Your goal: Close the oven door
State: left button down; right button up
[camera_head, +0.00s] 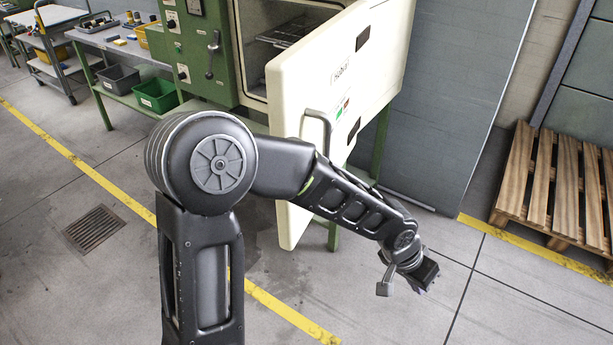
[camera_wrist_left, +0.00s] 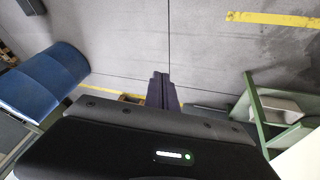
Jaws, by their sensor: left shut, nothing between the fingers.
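The oven door (camera_head: 297,88) is a large cream panel. It stands open, swung out from the oven (camera_head: 218,72), whose light interior and rack (camera_head: 285,33) show behind it. A grey handle (camera_head: 326,126) is on the door. My left arm crosses in front of the door's lower part and hides some of it. My left gripper (camera_head: 424,282) is to the right of the door, low in the picture, apart from the handle. In the left wrist view its fingers (camera_wrist_left: 161,90) are together and empty, over the floor. My right gripper is not in view.
A green bench with grey and green bins (camera_head: 156,95) is at the back left. Yellow lines (camera_head: 90,172) mark the floor. The floor around my left gripper is clear.

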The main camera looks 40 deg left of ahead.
pick_arm(q)
jog(key=s+a+r+n+y, duration=0.2)
jog(key=a+r+n+y, duration=0.4)
jog(key=a+r, duration=1.4)
notch_tip(320, 180, up, 4)
jog(key=y, duration=0.4)
jog(key=shift+s, duration=0.4)
jog(key=shift+a+f, duration=0.1)
jog(key=w+a+f, duration=0.2)
jog(key=a+f, duration=0.6)
jog(key=a, duration=0.1)
